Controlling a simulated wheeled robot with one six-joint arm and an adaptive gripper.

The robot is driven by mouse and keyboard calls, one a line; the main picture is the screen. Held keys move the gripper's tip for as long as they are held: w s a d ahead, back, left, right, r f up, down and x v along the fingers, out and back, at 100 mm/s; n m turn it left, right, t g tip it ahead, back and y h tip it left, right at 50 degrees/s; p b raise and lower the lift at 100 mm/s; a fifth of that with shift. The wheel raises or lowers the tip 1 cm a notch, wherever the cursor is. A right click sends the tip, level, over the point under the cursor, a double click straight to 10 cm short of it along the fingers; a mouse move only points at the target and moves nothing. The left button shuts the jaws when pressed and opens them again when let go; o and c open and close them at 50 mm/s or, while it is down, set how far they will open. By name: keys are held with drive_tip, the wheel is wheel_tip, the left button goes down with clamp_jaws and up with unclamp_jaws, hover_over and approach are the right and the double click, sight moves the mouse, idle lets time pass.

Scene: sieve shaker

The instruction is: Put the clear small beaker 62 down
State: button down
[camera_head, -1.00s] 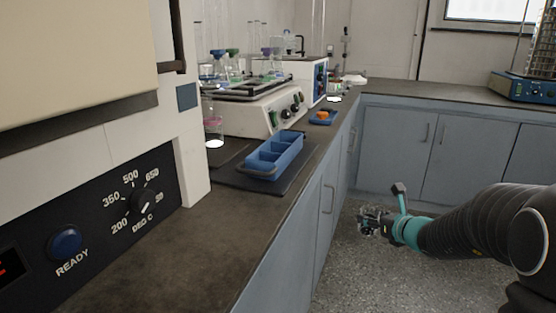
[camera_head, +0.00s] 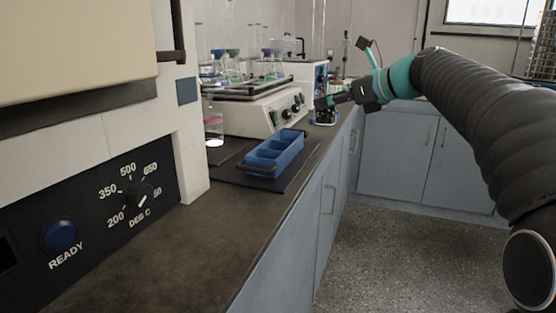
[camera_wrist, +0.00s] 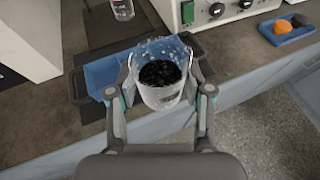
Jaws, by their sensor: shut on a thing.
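My gripper (camera_wrist: 160,80) is shut on a clear small beaker (camera_wrist: 161,97) that holds dark grains. The fingers press it from both sides, and it looks roughly upright with its open top toward the wrist camera. In the wrist view the beaker covers part of the blue compartment tray and the counter's front edge. In the head view my gripper (camera_head: 326,103) is by the counter's front edge, beyond the blue tray. The beaker is too small and dark there to make out clearly. Its height over the counter cannot be told.
The blue compartment tray (camera_head: 262,169) lies on a dark mat on the counter (camera_head: 215,232). A white shaker (camera_head: 258,115) with flasks stands behind it. A small blue tray (camera_wrist: 290,36) holds an orange thing and a grey one. A glass vessel (camera_head: 213,128) stands beside the oven.

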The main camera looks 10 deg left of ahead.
drive_tip(key=shift+s+r, duration=0.2)
drive_tip(key=shift+r, duration=0.3)
drive_tip(key=shift+a, duration=0.3)
drive_tip(key=a+f, duration=0.2)
drive_tip(key=a, duration=0.1)
drive_tip(key=a+f+b, duration=0.1)
drive_tip(key=a+f, duration=0.1)
drive_tip(key=a, duration=0.2)
drive_tip(key=w+a+f+b, duration=0.1)
drive_tip(key=a+f, duration=0.1)
drive_tip(key=a, duration=0.2)
drive_tip(key=shift+f, duration=0.25)
drive_tip(key=shift+f+b, duration=0.8)
drive_tip(key=shift+f, duration=1.25)
drive_tip(key=shift+f, duration=0.2)
drive_tip(key=shift+c, duration=2.3)
unclamp_jaws()
